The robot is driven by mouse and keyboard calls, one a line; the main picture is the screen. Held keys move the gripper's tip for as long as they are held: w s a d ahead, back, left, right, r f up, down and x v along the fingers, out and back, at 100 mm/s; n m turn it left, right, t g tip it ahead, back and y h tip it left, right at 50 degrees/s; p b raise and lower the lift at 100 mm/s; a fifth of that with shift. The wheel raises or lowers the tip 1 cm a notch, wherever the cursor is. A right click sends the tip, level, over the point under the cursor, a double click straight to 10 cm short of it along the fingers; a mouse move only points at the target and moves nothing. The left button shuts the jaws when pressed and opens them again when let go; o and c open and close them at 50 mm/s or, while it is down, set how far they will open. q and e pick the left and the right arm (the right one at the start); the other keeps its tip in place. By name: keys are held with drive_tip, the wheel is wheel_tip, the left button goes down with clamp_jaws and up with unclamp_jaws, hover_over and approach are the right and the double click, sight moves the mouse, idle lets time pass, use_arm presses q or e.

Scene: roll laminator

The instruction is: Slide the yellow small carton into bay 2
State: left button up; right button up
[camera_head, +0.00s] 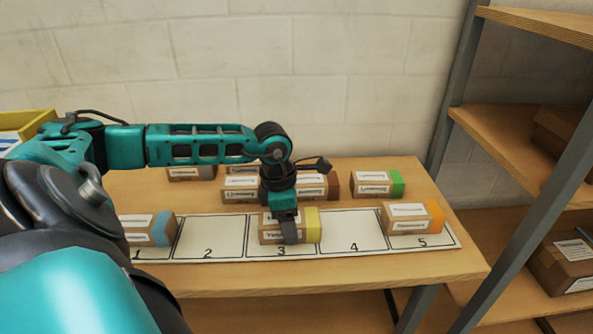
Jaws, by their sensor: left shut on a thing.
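The small carton with the yellow end (313,225) stands in bay 3 of the white numbered strip (347,252). My left gripper (289,232) reaches down over it from above and is shut on it, with the fingers covering part of its front label. Bay 2 (208,238), just left of it, is bare. My right gripper is not in view.
A blue-ended carton (160,230) stands in bay 1 and an orange-ended carton (434,214) in bay 5. Bay 4 (353,231) is empty. Behind the strip stand several cartons, including a green-ended one (396,184). A shelf rack (520,118) stands to the right.

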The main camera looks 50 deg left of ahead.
sight(260, 218)
use_arm(q)
drive_tip(key=shift+s+a, duration=1)
drive_tip(key=shift+s, duration=0.15)
drive_tip(key=shift+s+a, duration=0.95)
drive_tip(key=shift+s, duration=0.15)
drive_tip(key=shift+s+a+p, duration=0.75)
drive_tip(key=shift+s+a, duration=0.1)
drive_tip(key=shift+s, duration=0.1)
drive_tip(key=shift+s+a+p, duration=1.3)
drive_tip(key=shift+s+a, duration=0.1)
drive_tip(key=shift+s, duration=0.2)
drive_tip(key=shift+s+a+p, duration=1.25)
drive_tip(key=shift+s+a, duration=0.15)
drive_tip(key=shift+s, duration=0.15)
drive_tip(key=o, duration=1.4)
drive_tip(key=shift+c, duration=0.2)
drive_tip(key=shift+w, duration=0.1)
wheel_tip(260, 218, up, 6)
